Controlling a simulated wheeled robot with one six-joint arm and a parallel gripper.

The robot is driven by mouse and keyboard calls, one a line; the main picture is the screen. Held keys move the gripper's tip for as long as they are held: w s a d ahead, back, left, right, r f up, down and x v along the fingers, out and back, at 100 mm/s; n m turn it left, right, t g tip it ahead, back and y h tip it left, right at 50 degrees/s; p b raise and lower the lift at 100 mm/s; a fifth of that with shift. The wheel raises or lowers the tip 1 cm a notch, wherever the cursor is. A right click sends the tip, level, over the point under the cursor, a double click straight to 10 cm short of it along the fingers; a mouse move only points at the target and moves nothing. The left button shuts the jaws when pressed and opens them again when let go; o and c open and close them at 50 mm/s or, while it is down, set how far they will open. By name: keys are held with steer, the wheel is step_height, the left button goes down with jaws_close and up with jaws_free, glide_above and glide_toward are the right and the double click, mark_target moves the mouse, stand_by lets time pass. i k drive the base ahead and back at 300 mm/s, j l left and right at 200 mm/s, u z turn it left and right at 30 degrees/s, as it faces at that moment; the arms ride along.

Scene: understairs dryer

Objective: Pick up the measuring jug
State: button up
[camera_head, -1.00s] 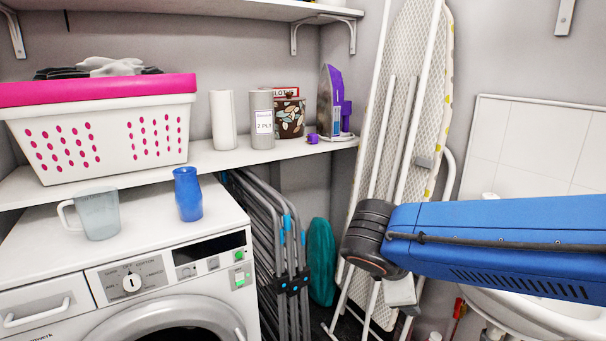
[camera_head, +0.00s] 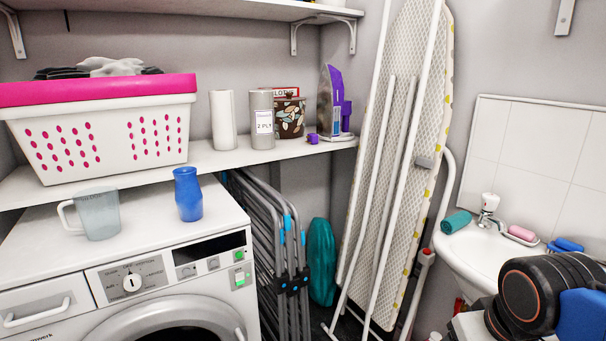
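The measuring jug (camera_head: 100,217) is a clear, greyish see-through jug with its handle on the left. It stands upright on the white top of the dryer-like machine (camera_head: 40,240), near its front edge, at the left of the view. Nothing covers it. My gripper is not in view. Only part of my blue and black arm shows at the lower right, far from the jug.
A blue vase-like bottle (camera_head: 188,195) stands right of the jug. Behind is a shelf (camera_head: 225,157) with a pink-rimmed basket (camera_head: 110,130). A folded airer (camera_head: 280,240) and ironing board (camera_head: 400,170) lean to the right. A sink (camera_head: 480,262) holds small items.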

mark_target(97, 207)
steer(key=u, duration=1.5)
